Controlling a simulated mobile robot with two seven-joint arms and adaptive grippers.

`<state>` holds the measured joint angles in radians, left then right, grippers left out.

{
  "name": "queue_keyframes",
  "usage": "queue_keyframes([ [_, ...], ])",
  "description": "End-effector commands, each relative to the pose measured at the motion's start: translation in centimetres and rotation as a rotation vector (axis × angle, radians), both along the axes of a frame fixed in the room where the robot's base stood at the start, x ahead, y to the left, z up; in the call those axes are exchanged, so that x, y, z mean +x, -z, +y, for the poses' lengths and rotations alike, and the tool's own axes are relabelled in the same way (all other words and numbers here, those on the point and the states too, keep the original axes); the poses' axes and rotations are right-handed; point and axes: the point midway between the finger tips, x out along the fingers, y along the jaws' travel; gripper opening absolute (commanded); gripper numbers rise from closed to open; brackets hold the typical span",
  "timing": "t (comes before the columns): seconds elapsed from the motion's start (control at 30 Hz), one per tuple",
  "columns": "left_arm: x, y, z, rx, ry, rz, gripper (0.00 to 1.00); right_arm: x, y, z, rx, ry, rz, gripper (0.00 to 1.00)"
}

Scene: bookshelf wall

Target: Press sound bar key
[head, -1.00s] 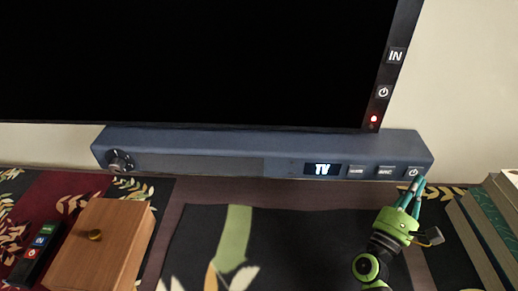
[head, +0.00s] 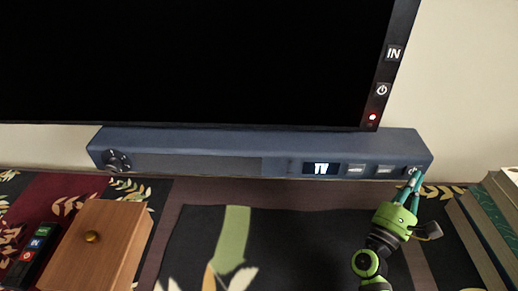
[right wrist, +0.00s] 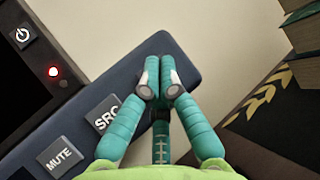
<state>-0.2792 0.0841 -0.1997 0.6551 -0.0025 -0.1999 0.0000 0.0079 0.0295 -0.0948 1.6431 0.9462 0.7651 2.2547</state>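The long blue-grey sound bar (head: 215,148) lies on the stand below the TV. Its display (head: 321,169) is lit and reads "TV". To the right of the display are the MUTE key (head: 356,170), the SRC key (head: 385,170) and a power key at the right end. My right gripper (head: 416,176) is at that power key and hides most of it. In the right wrist view its teal fingers (right wrist: 160,78) are together, with nothing between them, over the bar's end. Whether they touch the key cannot be told. The left gripper is not in view.
The TV (head: 190,60) has IN and power keys and a red light on its right frame. A wooden box (head: 100,245) and a dark remote (head: 33,255) lie at the left. The dark cloth in the middle is clear.

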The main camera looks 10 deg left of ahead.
Motion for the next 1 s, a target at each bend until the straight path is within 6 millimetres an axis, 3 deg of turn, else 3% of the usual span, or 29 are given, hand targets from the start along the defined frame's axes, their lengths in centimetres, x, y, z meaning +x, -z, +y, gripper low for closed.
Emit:
queue_keyframes([
  [0.47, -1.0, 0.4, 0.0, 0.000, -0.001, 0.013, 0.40, 0.4, 0.0, 0.0, 0.001, -0.001, 0.000, 0.00],
  [1.0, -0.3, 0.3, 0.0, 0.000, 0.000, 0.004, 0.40, -1.0, 0.0, -0.1, 0.001, 0.000, 0.000, 0.00],
])
